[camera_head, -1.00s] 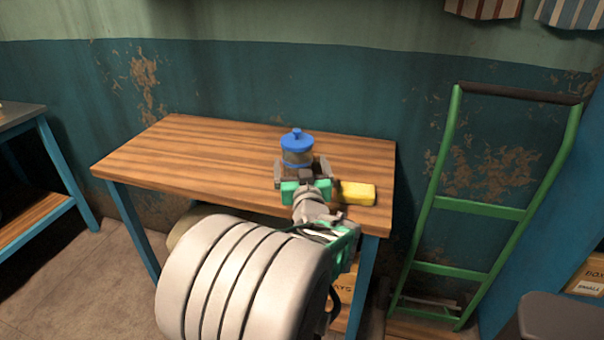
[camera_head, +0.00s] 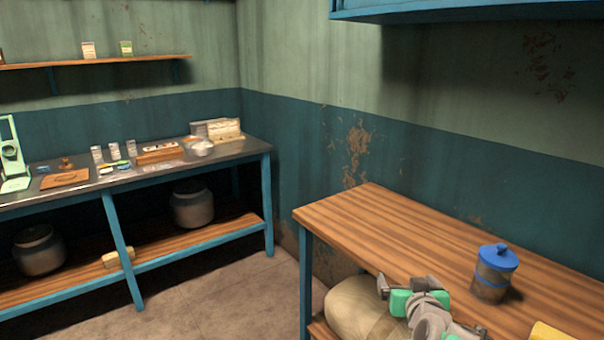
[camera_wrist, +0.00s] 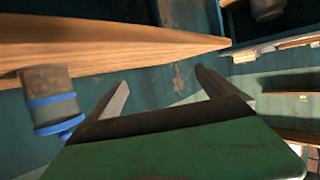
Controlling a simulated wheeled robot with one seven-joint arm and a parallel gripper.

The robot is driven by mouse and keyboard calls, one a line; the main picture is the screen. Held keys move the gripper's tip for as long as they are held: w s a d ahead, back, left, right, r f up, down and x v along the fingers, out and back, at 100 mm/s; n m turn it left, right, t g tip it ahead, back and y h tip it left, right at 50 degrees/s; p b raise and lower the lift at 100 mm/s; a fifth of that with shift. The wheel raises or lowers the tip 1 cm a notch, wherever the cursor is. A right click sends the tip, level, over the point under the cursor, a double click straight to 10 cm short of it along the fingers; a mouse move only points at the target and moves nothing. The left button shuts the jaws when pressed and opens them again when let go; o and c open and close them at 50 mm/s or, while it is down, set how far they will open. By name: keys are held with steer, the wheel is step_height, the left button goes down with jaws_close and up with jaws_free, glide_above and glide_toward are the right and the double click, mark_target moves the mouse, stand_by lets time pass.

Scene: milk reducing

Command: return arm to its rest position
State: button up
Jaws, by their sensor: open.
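My gripper (camera_head: 405,287) is at the bottom right of the head view, by the near left edge of the wooden table (camera_head: 370,215). Its fingers are spread with nothing between them. In the wrist view my gripper (camera_wrist: 162,95) also shows empty, its two fingers apart. A jar with a blue lid (camera_head: 494,272) stands upright on the table, to the right of my gripper and apart from it. The jar also shows in the wrist view (camera_wrist: 48,95), left of the fingers, where the picture is upside down.
A yellow sponge (camera_head: 550,332) lies partly cut off at the lower right. A metal-topped bench (camera_head: 225,152) with several small items stands along the left wall. A sack (camera_head: 360,312) sits below the table edge. Bare floor (camera_head: 240,290) lies between bench and table.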

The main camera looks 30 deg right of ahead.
steer(key=w+a+r+n+g+y+p, duration=0.1)
steer(key=w+a+n+g+y+p, duration=0.15)
steer(key=a, duration=0.75)
steer(key=w+a+n+g+y+p, duration=0.1)
steer(key=w+a+n+y+p, duration=0.2)
steer(key=a, duration=0.8)
steer(key=s+a+r+g+y+p, duration=0.1)
steer(key=s+a+g+p, duration=0.1)
steer(key=s+a, duration=0.2)
steer(key=s+a+r+n+g+y+p, duration=0.1)
steer(key=s+a+r+g+p, duration=0.1)
steer(key=a, duration=0.7)
steer(key=shift+s+a, duration=0.3)
steer(key=shift+s, duration=0.55)
steer(key=shift+g, duration=0.25)
